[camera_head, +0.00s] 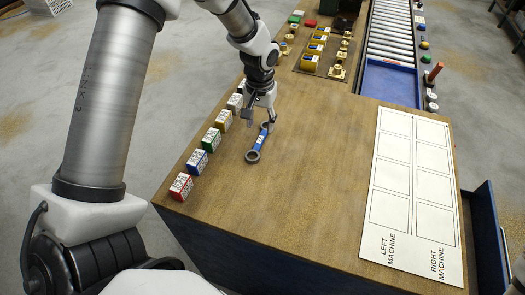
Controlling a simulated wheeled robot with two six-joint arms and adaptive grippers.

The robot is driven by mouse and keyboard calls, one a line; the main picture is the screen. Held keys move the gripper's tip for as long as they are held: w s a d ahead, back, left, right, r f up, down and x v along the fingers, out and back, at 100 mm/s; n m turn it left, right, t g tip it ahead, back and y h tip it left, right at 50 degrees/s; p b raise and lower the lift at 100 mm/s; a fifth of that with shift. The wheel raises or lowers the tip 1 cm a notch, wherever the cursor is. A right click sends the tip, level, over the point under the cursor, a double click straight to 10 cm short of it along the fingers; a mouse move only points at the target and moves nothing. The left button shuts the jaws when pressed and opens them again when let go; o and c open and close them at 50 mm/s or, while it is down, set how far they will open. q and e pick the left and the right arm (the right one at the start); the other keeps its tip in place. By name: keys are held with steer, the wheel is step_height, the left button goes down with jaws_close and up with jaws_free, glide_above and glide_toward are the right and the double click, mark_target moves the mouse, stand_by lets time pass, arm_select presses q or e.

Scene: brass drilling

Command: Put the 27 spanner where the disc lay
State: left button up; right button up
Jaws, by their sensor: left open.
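A spanner (259,142) with a blue handle and grey ring ends lies on the brown bench top, left of its middle. Its number is too small to read. My left gripper (258,122) is over the spanner's far end, pointing down, with its jaws open. I cannot tell whether the fingers touch the spanner. No disc can be made out for certain. My right gripper is not in view.
Several small coloured blocks, including a red one (181,186), line the bench's left edge. A white board (413,190) with empty boxes, marked left machine and right machine, lies on the right. A blue tray (389,82) and brass parts stand at the back. The bench middle is clear.

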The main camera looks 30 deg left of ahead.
mark_target(259, 141)
arm_select(q)
steer(key=f+p, duration=0.1)
steer(key=f, duration=0.2)
steer(key=f+p, duration=0.1)
steer(key=f, duration=0.2)
steer(key=shift+s+a+f, duration=0.1)
steer(key=shift+s+a, duration=0.05)
steer(key=shift+s, duration=0.05)
steer(key=shift+w+f, duration=0.1)
steer(key=shift+f, duration=0.2)
jaws_close()
